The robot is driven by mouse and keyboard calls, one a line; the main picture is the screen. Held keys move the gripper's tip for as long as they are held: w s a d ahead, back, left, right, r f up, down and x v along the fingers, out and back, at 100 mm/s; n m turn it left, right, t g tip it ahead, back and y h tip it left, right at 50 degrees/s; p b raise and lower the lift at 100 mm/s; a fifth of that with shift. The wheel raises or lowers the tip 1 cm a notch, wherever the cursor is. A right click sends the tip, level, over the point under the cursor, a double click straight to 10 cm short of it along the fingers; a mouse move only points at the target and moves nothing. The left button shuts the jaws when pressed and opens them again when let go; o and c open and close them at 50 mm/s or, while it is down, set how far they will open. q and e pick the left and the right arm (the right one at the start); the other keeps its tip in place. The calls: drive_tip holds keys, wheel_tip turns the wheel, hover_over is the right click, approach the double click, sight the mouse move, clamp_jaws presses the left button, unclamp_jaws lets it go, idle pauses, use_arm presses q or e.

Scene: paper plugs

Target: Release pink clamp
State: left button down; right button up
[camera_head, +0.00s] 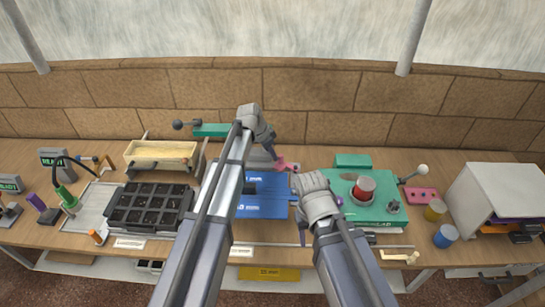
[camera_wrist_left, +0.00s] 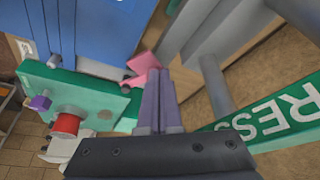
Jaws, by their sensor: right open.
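The pink clamp (camera_head: 285,164) is at the back of the blue plate (camera_head: 262,200) in the head view. My left gripper (camera_head: 272,156) reaches down to it from behind. In the left wrist view, its two purple fingers (camera_wrist_left: 158,92) are close together, with the pink clamp (camera_wrist_left: 145,66) at their tips; the exact contact is partly hidden. My right gripper (camera_head: 300,184) is just right of the blue plate, open, its fingers mostly hidden by its wrist.
A green press base (camera_head: 380,212) with a red cylinder (camera_head: 364,188) stands close on the right. A black tray (camera_head: 150,207) and a cream bin (camera_head: 160,155) stand left. A white shelf box (camera_head: 490,195) and paint pots (camera_head: 446,236) are far right.

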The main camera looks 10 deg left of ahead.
use_arm(q)
drive_tip(key=shift+w, duration=0.1)
idle(0.7)
drive_tip(key=shift+s+d, duration=0.4)
drive_tip(key=shift+s, duration=0.3)
